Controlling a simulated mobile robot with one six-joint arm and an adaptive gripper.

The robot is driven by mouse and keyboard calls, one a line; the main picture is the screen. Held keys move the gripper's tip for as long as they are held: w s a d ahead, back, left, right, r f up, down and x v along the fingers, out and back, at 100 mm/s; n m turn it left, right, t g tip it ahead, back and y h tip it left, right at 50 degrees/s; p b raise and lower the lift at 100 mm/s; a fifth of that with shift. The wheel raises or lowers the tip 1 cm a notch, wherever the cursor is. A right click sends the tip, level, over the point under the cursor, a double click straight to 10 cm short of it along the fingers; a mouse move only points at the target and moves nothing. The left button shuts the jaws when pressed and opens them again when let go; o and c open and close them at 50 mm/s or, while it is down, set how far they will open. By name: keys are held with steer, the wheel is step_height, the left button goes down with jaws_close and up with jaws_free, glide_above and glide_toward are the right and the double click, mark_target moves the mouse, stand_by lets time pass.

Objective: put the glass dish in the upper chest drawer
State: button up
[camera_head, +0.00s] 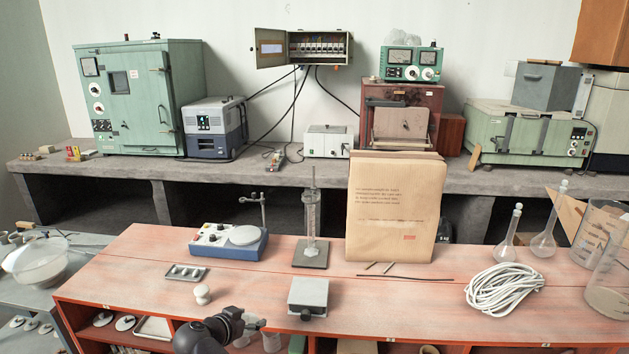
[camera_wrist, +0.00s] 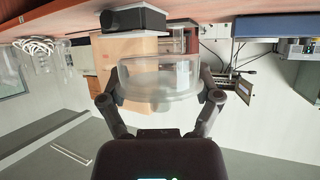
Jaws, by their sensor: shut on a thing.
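The glass dish (camera_wrist: 160,75) is clear and round. It shows in the wrist view, whose picture is upside down. My gripper (camera_wrist: 161,97) is shut on it, one finger against each side. The dish is held off the table and seen nearly edge-on. A small grey box (camera_head: 308,294) with a dark knob stands on the red table in the head view. It looks dark in the wrist view (camera_wrist: 134,21). I cannot tell whether it is the chest, and no open drawer is clear. In the head view my dark wrist is at the bottom edge, and the fingers are not clear.
The red table (camera_head: 160,265) also carries a blue stirrer (camera_head: 228,241), a metal stand (camera_head: 311,255), a brown paper bag (camera_head: 396,210), coiled white rope (camera_head: 504,290) and glass flasks (camera_head: 543,243). A small white object (camera_head: 202,293) stands left of the grey box. Shelves lie below the tabletop.

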mark_target(251, 317)
steer(key=shift+r+p, duration=1.5)
steer(key=shift+r, duration=0.35)
